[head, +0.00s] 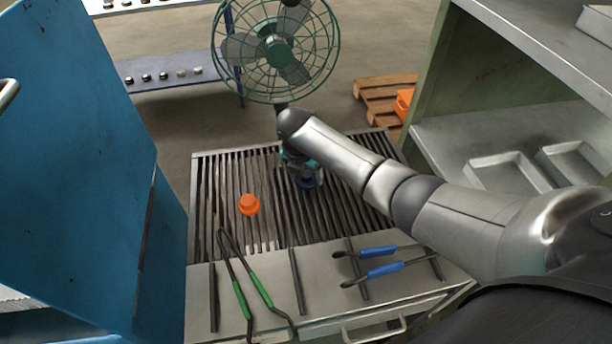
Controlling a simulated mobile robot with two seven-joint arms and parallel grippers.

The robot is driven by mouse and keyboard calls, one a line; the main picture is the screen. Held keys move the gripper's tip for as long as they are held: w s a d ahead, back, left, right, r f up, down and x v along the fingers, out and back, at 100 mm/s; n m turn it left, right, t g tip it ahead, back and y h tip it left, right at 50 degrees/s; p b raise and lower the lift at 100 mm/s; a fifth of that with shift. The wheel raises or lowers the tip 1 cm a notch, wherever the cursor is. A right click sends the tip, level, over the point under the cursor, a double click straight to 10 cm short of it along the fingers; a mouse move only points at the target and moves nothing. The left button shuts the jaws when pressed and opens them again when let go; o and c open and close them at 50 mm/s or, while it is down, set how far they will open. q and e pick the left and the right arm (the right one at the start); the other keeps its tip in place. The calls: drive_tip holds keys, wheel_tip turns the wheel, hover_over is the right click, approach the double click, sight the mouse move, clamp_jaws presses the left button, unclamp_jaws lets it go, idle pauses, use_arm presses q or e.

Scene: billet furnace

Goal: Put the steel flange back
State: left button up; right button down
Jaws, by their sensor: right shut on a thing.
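My right arm reaches in from the right, and my right gripper (303,176) points down over the slatted cooling grate (222,180), right of its middle. It is shut on a dark bluish round piece, apparently the steel flange (309,184), low over or on the slats. The gripper hides most of this piece, and I cannot tell whether it touches the slats. An orange round piece with a raised hub (248,204) sits on the grate to the left, apart from the gripper. My left gripper is not in view.
Green-handled tongs (240,288) and two blue-handled tools (384,268) lie on the front ledge. A blue cabinet (75,130) stands left. A green fan (276,50) stands behind the grate. A shelf with metal trays (505,172) is right. The grate's left side has free room.

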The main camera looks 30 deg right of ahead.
drive_tip(key=shift+f, duration=0.1)
unclamp_jaws()
idle(0.3)
drive_tip(key=p+v, duration=0.3)
drive_tip(key=v, duration=0.9)
idle(0.3)
